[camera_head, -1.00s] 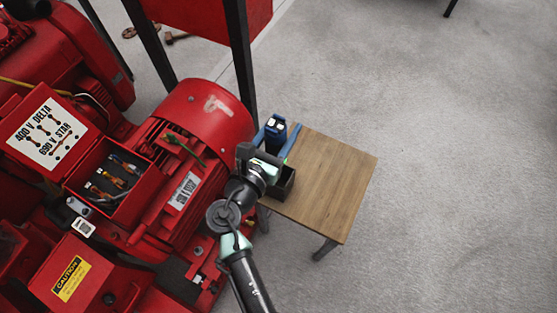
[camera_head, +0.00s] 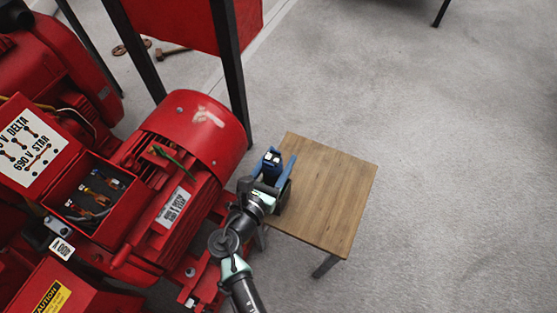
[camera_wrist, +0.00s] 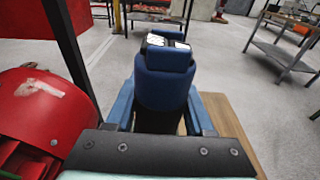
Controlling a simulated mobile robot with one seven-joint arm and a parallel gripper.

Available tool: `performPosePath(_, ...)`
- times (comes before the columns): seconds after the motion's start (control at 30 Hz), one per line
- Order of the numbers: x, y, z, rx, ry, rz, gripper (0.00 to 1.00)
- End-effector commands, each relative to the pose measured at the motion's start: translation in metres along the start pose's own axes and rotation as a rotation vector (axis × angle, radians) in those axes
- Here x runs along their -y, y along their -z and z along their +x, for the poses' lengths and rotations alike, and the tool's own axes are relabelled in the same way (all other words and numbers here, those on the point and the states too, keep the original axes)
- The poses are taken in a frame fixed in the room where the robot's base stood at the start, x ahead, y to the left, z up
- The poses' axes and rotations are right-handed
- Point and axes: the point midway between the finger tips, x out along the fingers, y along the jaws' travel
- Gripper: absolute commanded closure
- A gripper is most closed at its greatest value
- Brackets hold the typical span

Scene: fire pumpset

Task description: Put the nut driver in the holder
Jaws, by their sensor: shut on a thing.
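The nut driver, a dark blue tool with pale patches on its end, stands between my blue fingers in the head view (camera_head: 271,160). It fills the middle of the wrist view (camera_wrist: 164,88). My gripper (camera_head: 274,168) is shut on it, one finger on each side, over the left edge of the small wooden table. The fingers also show in the wrist view (camera_wrist: 163,108).
The wooden table (camera_head: 325,190) is otherwise bare. The red motor (camera_head: 195,130) stands close on the left, with a dark post (camera_head: 229,70) behind it. The grey floor is open to the right. A metal workbench (camera_wrist: 283,45) stands farther off.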

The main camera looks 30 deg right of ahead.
Motion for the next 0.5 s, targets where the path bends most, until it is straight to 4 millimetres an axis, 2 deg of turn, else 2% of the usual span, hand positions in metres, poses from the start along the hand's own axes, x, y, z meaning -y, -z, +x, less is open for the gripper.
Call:
performPosePath(0.1, -0.0009, -0.0041, 0.0002, 0.005, -0.001, 0.003, 1.0)
performPosePath(0.27, -0.001, 0.0002, 0.0007, 0.004, -0.001, 0.002, 1.0)
performPosePath(0.3, -0.0004, 0.0011, 0.0002, 0.0, 0.0, 0.0, 0.4)
performPosePath(0.43, -0.0003, 0.0009, 0.0002, 0.0, 0.0, 0.001, 0.17)
performPosePath(0.5, -0.0003, 0.0009, 0.0002, 0.0, 0.0, 0.001, 0.17)
